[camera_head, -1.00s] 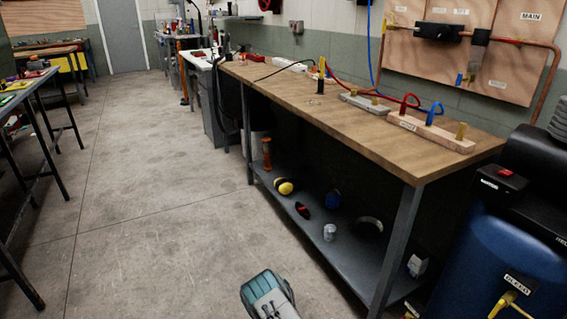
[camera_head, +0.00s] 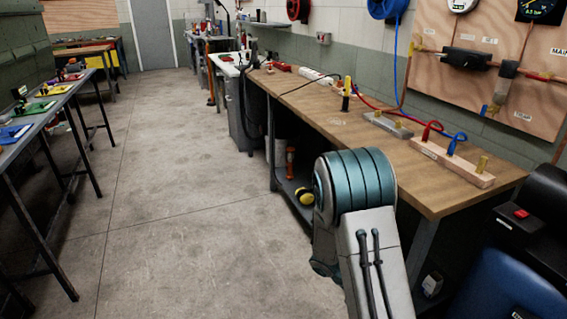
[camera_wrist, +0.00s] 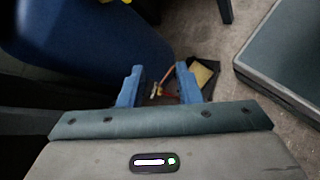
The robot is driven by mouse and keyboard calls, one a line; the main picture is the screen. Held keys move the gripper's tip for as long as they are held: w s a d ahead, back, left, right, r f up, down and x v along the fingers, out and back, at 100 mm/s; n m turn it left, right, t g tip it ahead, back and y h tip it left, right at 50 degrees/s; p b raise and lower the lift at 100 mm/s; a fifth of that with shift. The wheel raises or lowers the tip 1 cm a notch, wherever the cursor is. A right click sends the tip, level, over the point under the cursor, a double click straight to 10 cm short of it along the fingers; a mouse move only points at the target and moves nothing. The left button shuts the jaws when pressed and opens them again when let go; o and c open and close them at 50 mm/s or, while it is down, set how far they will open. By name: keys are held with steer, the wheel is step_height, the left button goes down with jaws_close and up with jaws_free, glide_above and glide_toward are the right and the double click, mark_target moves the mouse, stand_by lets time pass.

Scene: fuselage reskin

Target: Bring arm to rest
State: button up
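My gripper (camera_wrist: 159,88) shows in the wrist view with its two blue fingers apart and nothing between them. Behind the gap, some small orange and yellow parts lie low down, blurred. In the head view my arm (camera_head: 360,215) is raised and bent in front of the wooden workbench (camera_head: 340,125). My gripper is hidden in the head view. A blue tank (camera_wrist: 90,45) fills the upper left of the wrist view.
The blue compressor tank (camera_head: 510,285) stands at the lower right of the head view. Hose fittings on a wooden block (camera_head: 452,160) sit on the bench. The concrete floor (camera_head: 170,200) is clear to the left. A table with coloured trays (camera_head: 45,110) stands at far left.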

steer(key=s+a+r+m+t+y+p, duration=0.2)
steer(key=s+a+r+y+p, duration=0.1)
steer(key=r, duration=0.7)
steer(key=s+a+r+m+t+y+p, duration=0.2)
steer(key=s+a+r+y+p, duration=0.2)
steer(key=r, duration=0.7)
steer(key=s+a+r+m+t+y+p, duration=0.2)
steer(key=s+a+r+t+y+p, duration=0.1)
steer(key=r, duration=0.8)
steer(key=shift+s+a+m+p, duration=0.4)
steer(key=shift+s+a+p, duration=0.2)
steer(key=shift+a+p, duration=0.1)
